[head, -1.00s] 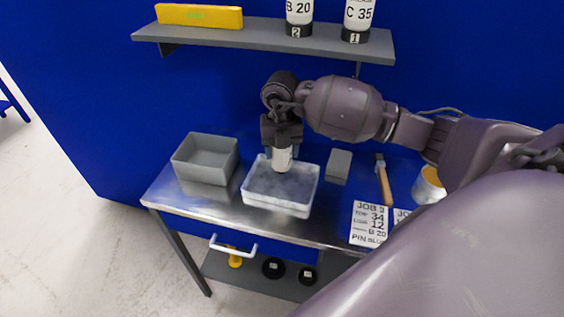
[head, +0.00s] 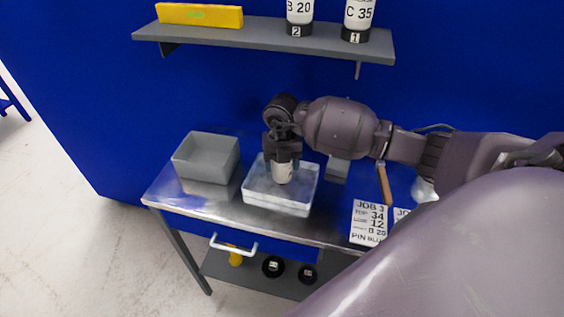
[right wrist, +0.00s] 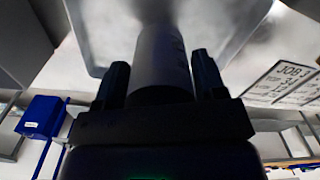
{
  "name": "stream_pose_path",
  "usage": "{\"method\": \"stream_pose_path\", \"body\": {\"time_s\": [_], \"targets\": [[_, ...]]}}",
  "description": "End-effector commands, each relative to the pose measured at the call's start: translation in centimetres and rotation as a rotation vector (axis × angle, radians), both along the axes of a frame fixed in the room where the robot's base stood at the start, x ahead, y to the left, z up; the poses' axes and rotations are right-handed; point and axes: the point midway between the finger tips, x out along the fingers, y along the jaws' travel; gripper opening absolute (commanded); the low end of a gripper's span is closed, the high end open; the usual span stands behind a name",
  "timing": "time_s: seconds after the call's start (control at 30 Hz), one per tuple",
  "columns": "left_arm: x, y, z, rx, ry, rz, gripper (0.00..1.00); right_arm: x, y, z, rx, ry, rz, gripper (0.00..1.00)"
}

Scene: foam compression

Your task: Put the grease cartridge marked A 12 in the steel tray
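A pale cylindrical cartridge (head: 283,174) stands about upright over the floor of the light metallic tray (head: 266,202) on the bench. Any marking on it is too small to read. My right gripper (head: 282,158) comes from above, its fingers shut around the upper part of the cartridge. In the right wrist view the cartridge (right wrist: 161,62) sits between both fingers (right wrist: 161,85), with the tray (right wrist: 92,40) around it. I cannot tell whether its lower end touches the tray floor. My left gripper is not in view.
A grey open bin (head: 205,160) stands left of the tray. A grey block (head: 338,168), a hammer (head: 384,184) and a job card (head: 369,222) lie to the right. Cartridges B 20 (head: 299,12) and C 35 (head: 357,14) and a yellow box (head: 199,15) are on the shelf above.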

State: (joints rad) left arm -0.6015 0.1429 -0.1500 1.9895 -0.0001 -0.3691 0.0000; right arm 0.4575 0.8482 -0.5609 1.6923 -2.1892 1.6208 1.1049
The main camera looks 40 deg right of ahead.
Motion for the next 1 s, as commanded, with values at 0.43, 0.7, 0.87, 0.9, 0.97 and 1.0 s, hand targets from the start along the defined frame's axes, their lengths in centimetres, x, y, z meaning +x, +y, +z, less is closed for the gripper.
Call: {"method": "stream_pose_path", "body": {"time_s": [0.43, 0.7, 0.87, 0.9, 0.97, 1.0], "targets": [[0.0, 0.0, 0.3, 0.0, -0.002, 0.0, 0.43, 0.0, 0.0, 0.4, 0.0, 0.0, 0.0, 0.82], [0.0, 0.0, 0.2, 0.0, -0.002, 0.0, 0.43, 0.1, 0.0, 3.9, -0.001, -0.004, 0.001, 0.82], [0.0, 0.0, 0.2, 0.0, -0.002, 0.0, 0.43, 0.1, 0.0, 6.2, -0.001, -0.003, 0.001, 0.82], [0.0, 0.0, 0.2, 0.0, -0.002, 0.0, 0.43, 0.1, 0.0, 6.6, 0.0, -0.002, 0.0, 0.82], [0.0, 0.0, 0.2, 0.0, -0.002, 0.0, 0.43, 0.0, 0.0, 7.1, 0.0, -0.001, 0.0, 0.82], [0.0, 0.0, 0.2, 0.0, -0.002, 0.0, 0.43, 0.0, 0.0, 7.4, 0.0, -0.001, 0.0, 0.82]]}}
